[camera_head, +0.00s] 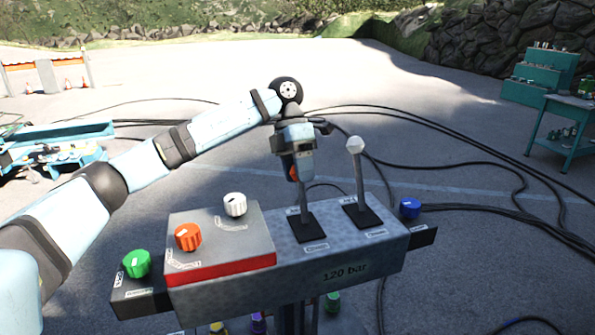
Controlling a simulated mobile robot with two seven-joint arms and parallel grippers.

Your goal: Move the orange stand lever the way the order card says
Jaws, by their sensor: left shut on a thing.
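The orange stand lever (302,207) rises from a dark slotted plate on the grey control box; its grey shaft shows, and a bit of orange shows at its top. My left gripper (296,172) is shut on the top of this lever, from above and behind, and hides most of its knob. The lever stands close to upright. To its right, a second lever (357,175) with a white ball knob stands free, tilted slightly. I cannot make out an order card. My right gripper is not in view.
Cables lie on the ground behind. A teal table (560,115) stands far right.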

